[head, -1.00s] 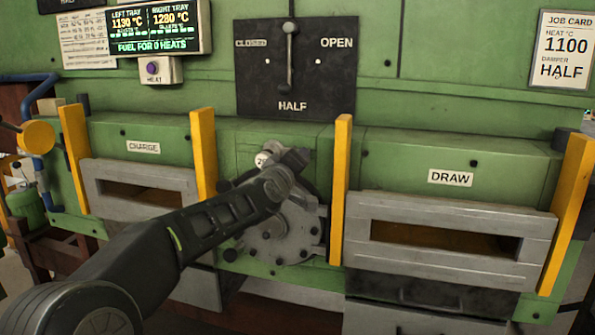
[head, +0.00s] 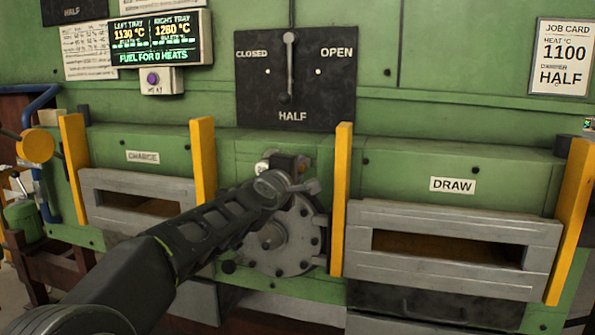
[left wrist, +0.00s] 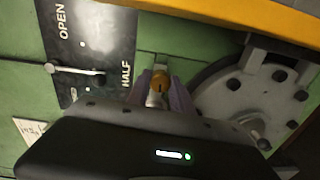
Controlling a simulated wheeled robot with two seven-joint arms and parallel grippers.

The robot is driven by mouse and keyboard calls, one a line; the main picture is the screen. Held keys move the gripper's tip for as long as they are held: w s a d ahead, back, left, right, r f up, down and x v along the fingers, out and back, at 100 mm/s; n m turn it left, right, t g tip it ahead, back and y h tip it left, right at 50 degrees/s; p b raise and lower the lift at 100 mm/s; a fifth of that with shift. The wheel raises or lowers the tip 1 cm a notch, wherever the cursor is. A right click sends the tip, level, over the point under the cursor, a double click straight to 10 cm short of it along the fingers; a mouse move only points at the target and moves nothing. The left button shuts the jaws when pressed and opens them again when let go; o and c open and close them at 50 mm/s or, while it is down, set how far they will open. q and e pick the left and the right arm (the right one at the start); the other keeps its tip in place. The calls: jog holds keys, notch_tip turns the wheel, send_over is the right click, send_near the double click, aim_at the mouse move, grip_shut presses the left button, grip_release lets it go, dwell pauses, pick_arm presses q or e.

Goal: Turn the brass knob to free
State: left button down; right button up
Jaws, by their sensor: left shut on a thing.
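The brass knob (left wrist: 160,84) shows in the left wrist view between the two fingers of my left gripper (left wrist: 160,94), which is shut on it. In the head view my left arm reaches in from the lower left, and the gripper (head: 290,168) is at the green furnace front, just above a round grey bolted plate (head: 285,238). A small brass-orange patch shows there, but most of the knob is hidden by my wrist and fingers. I cannot read its setting. My right gripper is in neither view.
Yellow posts (head: 203,160) and (head: 341,200) flank the knob area closely. The CHARGE opening (head: 140,188) is left and the DRAW frame (head: 450,215) right. Above is a black damper plate (head: 320,75) with its lever (head: 290,65) upright. A lit display (head: 160,40) hangs upper left.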

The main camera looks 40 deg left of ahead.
pick_arm(q)
jog(key=c, duration=1.1)
grip_release()
jog(key=shift+s, duration=0.1)
jog(key=v, duration=0.7)
jog(key=shift+s+d+p, duration=0.1)
jog(key=shift+s+p, duration=0.2)
jog(key=shift+f, duration=0.1)
